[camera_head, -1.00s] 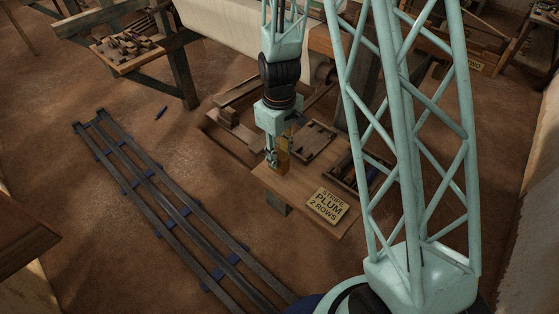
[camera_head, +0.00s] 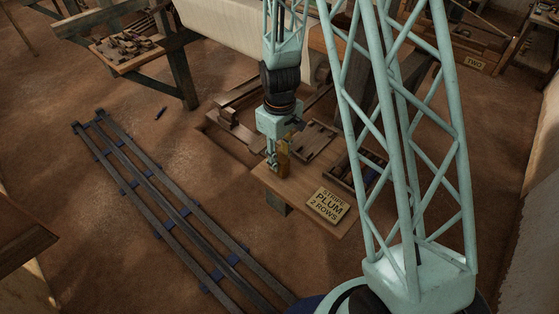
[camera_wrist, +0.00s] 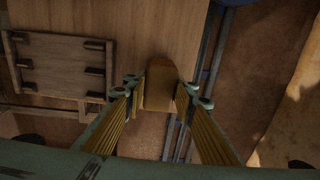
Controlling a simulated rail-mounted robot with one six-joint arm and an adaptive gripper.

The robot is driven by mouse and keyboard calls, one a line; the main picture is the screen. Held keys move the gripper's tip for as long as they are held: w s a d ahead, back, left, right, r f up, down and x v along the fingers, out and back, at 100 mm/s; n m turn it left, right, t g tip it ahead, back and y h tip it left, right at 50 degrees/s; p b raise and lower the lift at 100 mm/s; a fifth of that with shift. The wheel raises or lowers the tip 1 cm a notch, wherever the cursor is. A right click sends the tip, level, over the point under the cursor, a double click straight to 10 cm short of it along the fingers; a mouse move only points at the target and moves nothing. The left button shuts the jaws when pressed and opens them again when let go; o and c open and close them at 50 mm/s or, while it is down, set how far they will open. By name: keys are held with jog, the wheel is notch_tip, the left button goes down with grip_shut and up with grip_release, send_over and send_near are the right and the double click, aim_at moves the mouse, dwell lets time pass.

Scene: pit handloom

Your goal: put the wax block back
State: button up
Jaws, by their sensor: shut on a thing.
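The wax block (camera_head: 284,160) is a yellow-brown piece held upright between the fingers of my gripper (camera_head: 273,158). It hangs over, or rests on, the left part of a wooden board (camera_head: 300,189); I cannot tell whether its lower end touches the board. In the wrist view the wax block (camera_wrist: 165,88) sits between the two fingertips of my gripper (camera_wrist: 160,95), which are shut on its sides. Part of the block is hidden by the fingers.
A sign (camera_head: 327,204) reading "STRIPE PLUM 2 ROWS" lies on the board's right part. A slotted wooden rack (camera_head: 314,138) and a divided tray (camera_head: 367,170) lie behind it. Rails (camera_head: 165,205) cross the floor at left. A small dark object (camera_head: 160,113) lies on the floor.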

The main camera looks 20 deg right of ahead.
jog(key=shift+f, duration=0.15)
jog(key=o, duration=0.4)
jog(key=shift+c, duration=0.2)
jog(key=o, duration=0.5)
jog(key=shift+c, duration=0.2)
notch_tip(320, 180, up, 11)
jog(key=shift+f+p, duration=0.15)
jog(key=shift+p, duration=0.95)
jog(key=shift+r, duration=0.75)
